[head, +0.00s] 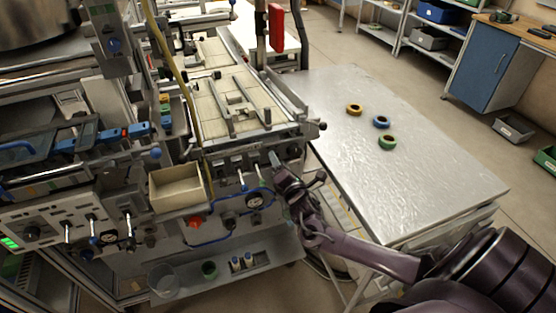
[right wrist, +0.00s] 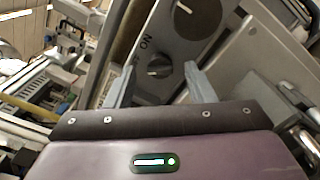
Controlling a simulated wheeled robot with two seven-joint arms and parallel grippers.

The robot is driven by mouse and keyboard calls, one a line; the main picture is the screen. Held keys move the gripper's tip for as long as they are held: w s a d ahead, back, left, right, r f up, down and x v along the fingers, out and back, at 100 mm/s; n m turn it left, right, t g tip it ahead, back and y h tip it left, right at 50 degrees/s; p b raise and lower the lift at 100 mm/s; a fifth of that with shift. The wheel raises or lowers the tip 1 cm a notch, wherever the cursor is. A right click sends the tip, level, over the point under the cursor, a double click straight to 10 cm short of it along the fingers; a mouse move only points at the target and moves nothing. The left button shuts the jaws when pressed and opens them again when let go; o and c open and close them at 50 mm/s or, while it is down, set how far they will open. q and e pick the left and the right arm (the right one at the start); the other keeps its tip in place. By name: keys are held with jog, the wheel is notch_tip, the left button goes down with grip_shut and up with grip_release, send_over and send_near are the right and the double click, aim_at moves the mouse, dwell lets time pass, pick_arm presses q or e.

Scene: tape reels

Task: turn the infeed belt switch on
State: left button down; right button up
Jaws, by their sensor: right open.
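In the right wrist view a small dark rotary switch (right wrist: 160,66) with a pale bar sits on a grey panel, with the word ON printed beside it. A larger dark knob (right wrist: 187,17) is above it on the same panel. Which belt the switch belongs to cannot be read. My right gripper (right wrist: 160,84) is open, its two fingers apart on either side of the small switch and seemingly short of it. In the head view my right gripper (head: 274,160) is at the right end of the panel below the conveyor belt (head: 212,92). My left gripper is out of view.
A metal table (head: 430,165) at the right carries a yellow reel (head: 354,109), a blue reel (head: 381,121) and a green reel (head: 387,142). A beige bin (head: 176,190) and a gauge (head: 255,200) are left of my right gripper. The table's near half is clear.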

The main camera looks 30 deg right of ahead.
jog(key=shift+w+d, duration=0.15)
jog(key=shift+w, duration=0.5)
jog(key=c, duration=1)
jog(key=shift+o, duration=0.2)
